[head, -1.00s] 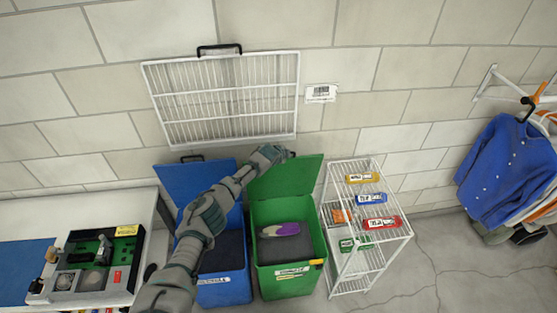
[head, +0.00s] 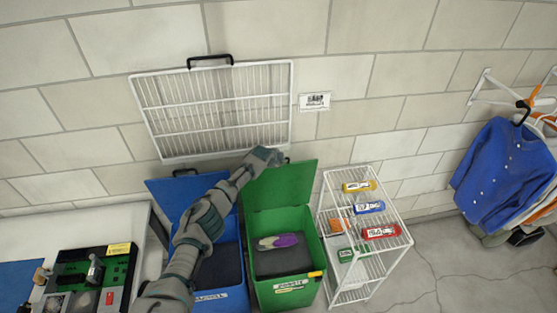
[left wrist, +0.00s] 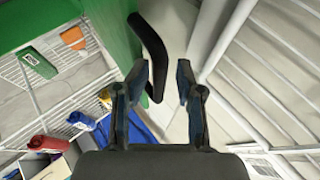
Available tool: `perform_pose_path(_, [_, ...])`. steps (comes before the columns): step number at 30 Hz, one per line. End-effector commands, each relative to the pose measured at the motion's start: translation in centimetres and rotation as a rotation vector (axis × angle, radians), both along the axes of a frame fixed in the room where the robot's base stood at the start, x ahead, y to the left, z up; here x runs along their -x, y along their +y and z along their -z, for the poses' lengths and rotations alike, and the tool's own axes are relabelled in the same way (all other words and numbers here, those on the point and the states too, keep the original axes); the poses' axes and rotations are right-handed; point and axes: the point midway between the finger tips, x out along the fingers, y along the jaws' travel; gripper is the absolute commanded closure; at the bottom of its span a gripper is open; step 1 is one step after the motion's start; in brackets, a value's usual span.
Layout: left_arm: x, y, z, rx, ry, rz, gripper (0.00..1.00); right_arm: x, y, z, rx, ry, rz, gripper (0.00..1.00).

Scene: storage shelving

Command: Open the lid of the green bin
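The green bin (head: 290,291) stands on the floor at the centre of the head view. Its green lid (head: 280,184) is raised, standing up at the back of the bin toward the wall. A purple and grey item (head: 279,241) lies inside. My left gripper (head: 277,157) is at the lid's top edge. In the left wrist view my left gripper (left wrist: 161,80) has its fingers apart. The black lid handle (left wrist: 150,50) reaches down between the fingertips, close to the left finger; contact is unclear. The green lid (left wrist: 113,35) is beside it. My right gripper is not in view.
A blue bin (head: 223,299) with its lid up stands directly left, partly behind my arm. A white wire rack (head: 362,240) with several small boxes stands at the right. A wire grille (head: 215,110) hangs on the wall close above my left gripper.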

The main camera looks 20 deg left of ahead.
Motion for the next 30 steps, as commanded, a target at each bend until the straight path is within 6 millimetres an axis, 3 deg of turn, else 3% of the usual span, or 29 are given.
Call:
perform_pose_path(14, [1.0, 0.2, -1.0, 0.0, -0.002, 0.002, 0.63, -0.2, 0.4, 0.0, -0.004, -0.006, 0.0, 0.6])
perform_pose_path(30, [7.3, 0.3, -7.2, 0.0, -0.001, 0.001, 0.63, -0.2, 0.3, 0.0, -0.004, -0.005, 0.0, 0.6])
